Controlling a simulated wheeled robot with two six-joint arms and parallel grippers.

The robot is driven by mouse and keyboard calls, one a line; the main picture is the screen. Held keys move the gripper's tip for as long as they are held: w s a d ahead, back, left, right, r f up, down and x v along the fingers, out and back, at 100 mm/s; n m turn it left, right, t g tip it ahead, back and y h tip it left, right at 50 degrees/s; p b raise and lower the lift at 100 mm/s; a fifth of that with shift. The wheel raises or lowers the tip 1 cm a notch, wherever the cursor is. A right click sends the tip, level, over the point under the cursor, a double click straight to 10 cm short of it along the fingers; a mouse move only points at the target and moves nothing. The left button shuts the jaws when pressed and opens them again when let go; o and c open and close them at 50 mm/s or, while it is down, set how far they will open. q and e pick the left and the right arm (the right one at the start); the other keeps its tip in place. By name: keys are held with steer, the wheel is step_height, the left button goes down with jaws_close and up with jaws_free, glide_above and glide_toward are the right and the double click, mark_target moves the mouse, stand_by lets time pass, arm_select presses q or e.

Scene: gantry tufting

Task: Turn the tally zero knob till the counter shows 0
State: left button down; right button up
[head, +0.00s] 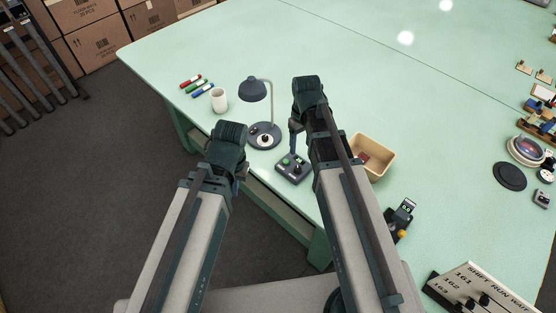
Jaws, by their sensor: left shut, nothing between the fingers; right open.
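I cannot pick out the tally counter or its zero knob for sure. A small dark device (404,210) with a lit display and an orange part stands near the table's front edge, right of my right arm; its digits are too small to read surely. A small grey box (541,198) sits at the far right, its details unclear. My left gripper (241,170) is shut and empty, mostly hidden behind its wrist, left of the lamp base. My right gripper (294,138) is open, partly hidden by its wrist, above a grey control box (293,168) with green buttons.
On the green table (350,40) stand a desk lamp (256,92), white cup (219,99), markers (197,84) and a tan bin (382,146). A SHIFT RUN WAIT board (490,290) is front right. A round dark disc (509,176) lies right. The table's back is clear.

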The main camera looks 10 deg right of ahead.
mark_target(298, 168)
steer(key=f+b, duration=1.3)
steer(key=b, duration=0.1)
steer(key=shift+w+f, duration=0.3)
steer(key=shift+f, duration=0.1)
jaws_close()
